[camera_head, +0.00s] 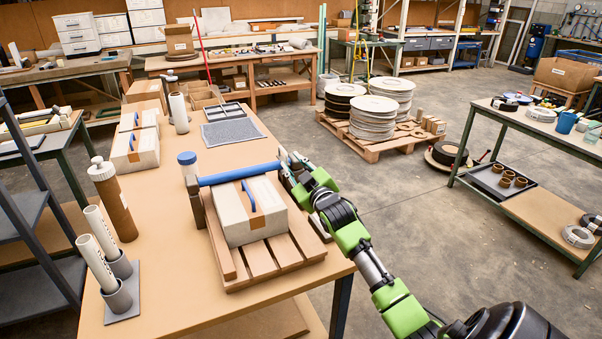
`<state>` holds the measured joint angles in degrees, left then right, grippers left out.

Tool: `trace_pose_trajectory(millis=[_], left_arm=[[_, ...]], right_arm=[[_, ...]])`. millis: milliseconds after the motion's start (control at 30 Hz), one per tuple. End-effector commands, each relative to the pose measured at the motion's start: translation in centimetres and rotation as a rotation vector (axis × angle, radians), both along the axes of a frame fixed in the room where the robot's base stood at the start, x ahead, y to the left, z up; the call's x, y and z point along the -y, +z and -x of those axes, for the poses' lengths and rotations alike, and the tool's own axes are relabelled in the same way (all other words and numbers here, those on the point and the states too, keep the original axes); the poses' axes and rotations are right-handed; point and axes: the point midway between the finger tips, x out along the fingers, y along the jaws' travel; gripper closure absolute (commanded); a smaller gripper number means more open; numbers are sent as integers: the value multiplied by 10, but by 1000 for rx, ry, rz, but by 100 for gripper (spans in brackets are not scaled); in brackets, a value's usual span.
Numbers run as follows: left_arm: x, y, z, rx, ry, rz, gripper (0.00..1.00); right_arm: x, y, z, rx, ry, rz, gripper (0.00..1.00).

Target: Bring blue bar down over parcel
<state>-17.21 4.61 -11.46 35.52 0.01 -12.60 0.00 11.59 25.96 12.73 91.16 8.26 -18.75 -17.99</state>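The blue bar (238,174) runs crosswise at the back end of the parcel; I cannot tell whether it touches it. The parcel (236,218) is a pale box with brown tape and a blue handle, lying on a slatted wooden base (276,256). A dark upright (196,202) stands by the bar's left end. My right gripper (289,163) is at the bar's right end. Its fingers are small and partly overlapped there, so I cannot tell whether they are closed on the bar. My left gripper is not in view.
Similar pale boxes (135,150) lie farther back on the table (165,265). The floor (420,220) at right is open.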

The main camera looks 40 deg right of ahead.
Motion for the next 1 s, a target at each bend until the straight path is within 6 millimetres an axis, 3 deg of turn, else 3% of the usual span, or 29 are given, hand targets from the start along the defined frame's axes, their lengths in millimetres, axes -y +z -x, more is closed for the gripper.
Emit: trace_pose_trajectory(millis=[200,400,1000], left_arm=[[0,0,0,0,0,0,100],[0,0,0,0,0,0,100],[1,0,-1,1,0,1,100]], right_arm=[[-9,0,34,-2,-1,3,77],[-13,0,49,-1,-1,1,77],[-14,0,51,-1,-1,1,77]])
